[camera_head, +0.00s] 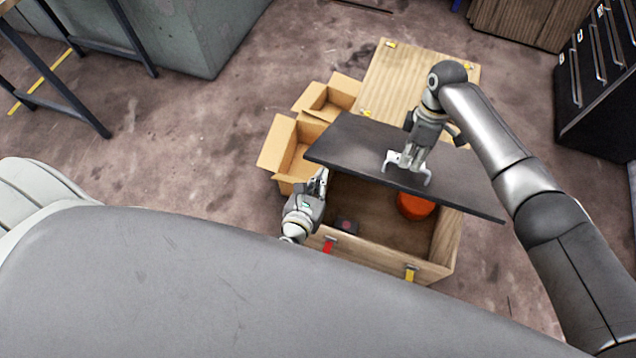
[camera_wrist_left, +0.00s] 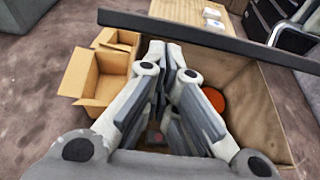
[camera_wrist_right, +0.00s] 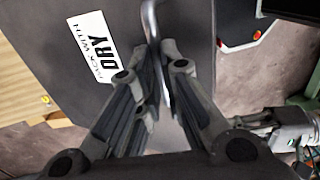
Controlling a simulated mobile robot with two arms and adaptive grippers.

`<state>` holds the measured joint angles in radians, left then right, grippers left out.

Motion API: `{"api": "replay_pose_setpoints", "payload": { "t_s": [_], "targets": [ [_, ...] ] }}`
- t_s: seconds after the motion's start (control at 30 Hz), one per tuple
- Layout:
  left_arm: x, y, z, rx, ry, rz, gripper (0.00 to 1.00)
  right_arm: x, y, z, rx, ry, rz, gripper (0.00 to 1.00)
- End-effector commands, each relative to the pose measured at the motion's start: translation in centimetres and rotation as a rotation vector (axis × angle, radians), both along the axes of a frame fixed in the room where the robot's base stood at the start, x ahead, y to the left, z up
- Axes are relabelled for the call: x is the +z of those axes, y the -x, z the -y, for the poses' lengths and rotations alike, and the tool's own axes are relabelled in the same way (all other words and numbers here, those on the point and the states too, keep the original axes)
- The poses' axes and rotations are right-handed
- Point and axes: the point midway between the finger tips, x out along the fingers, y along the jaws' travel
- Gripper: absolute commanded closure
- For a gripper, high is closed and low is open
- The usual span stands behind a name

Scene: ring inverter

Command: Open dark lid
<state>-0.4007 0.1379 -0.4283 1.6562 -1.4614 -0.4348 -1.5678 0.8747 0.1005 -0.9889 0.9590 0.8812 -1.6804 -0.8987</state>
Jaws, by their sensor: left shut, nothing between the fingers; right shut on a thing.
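The dark lid (camera_head: 350,148) is a flat dark panel, raised off the open wooden box (camera_head: 437,268) and lying partly across its top. My right gripper (camera_head: 407,176) is shut on the lid's metal handle. In the right wrist view the handle (camera_wrist_right: 152,22) runs between the fingers, and the lid's face (camera_wrist_right: 190,45) bears a white label reading "DRY". My left gripper (camera_head: 322,175) is shut and empty at the box's left side, near the lid's front edge. In the left wrist view its fingers (camera_wrist_left: 166,50) are together below the lid's edge (camera_wrist_left: 215,40).
An orange round object (camera_head: 415,206) and a small dark item (camera_head: 346,226) lie inside the box. Red (camera_head: 328,246) and yellow (camera_head: 410,273) latches are on its near wall. Open cardboard boxes (camera_head: 290,148) stand left; a light wooden surface (camera_head: 410,70) is behind.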

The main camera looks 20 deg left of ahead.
Motion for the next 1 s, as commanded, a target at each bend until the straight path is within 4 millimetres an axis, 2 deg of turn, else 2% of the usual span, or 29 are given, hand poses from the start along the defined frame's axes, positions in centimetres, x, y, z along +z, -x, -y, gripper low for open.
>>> {"api": "replay_pose_setpoints", "payload": {
  "t_s": [0.03,0.17,0.5,0.8,0.83,1.0],
  "targets": [
    [-0.1,0.0,0.0,0.000,0.000,0.000,1.00,-0.2,-1.0,0.5,-0.012,0.004,0.036,1.00],
    [0.0,-0.1,0.0,0.001,0.000,0.001,1.00,-0.2,-1.0,0.5,-0.013,0.005,0.036,1.00],
    [2.2,-1.4,-0.1,0.002,-0.001,0.002,1.00,-0.2,-1.0,0.5,-0.013,0.006,0.035,1.00],
    [2.3,-1.5,0.0,0.001,0.000,0.002,1.00,-0.3,-0.9,0.5,-0.013,0.006,0.033,1.00],
    [2.3,-1.5,0.0,0.001,0.000,0.002,1.00,-0.3,-0.9,0.5,-0.013,0.007,0.033,0.90],
    [2.3,-1.6,-0.1,0.001,0.000,0.003,1.00,-0.4,-0.8,0.4,-0.011,0.004,0.031,0.68]
  ]
}}
